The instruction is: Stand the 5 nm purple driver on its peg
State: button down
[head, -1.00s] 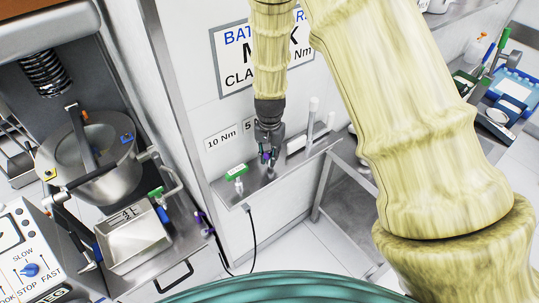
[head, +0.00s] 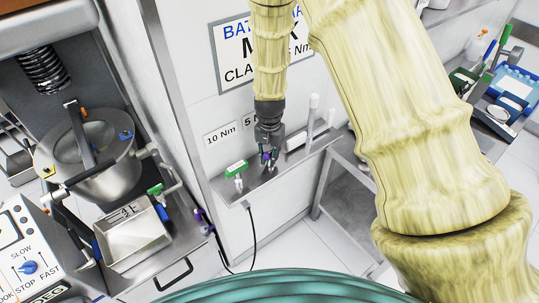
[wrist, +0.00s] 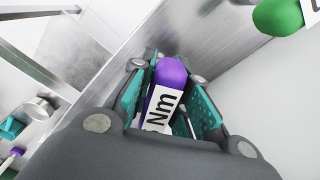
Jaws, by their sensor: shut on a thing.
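My gripper (head: 267,154) points down over a small metal shelf on the white wall. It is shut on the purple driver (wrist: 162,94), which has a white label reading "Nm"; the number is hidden. In the wrist view the driver's purple handle sits between the teal finger pads. In the head view only a little purple (head: 265,156) shows between the fingers. The driver's lower end and any peg under it are hidden by the gripper, so I cannot tell whether it touches the shelf.
A green-handled driver (head: 236,168) stands on the shelf (head: 250,190) just left of my gripper; its green end also shows in the wrist view (wrist: 278,16). A mixer bowl (head: 95,165) and a metal tray (head: 135,238) are at the left.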

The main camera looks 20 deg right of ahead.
jog(key=c, duration=1.3)
grip_release()
notch_tip(320, 180, up, 12)
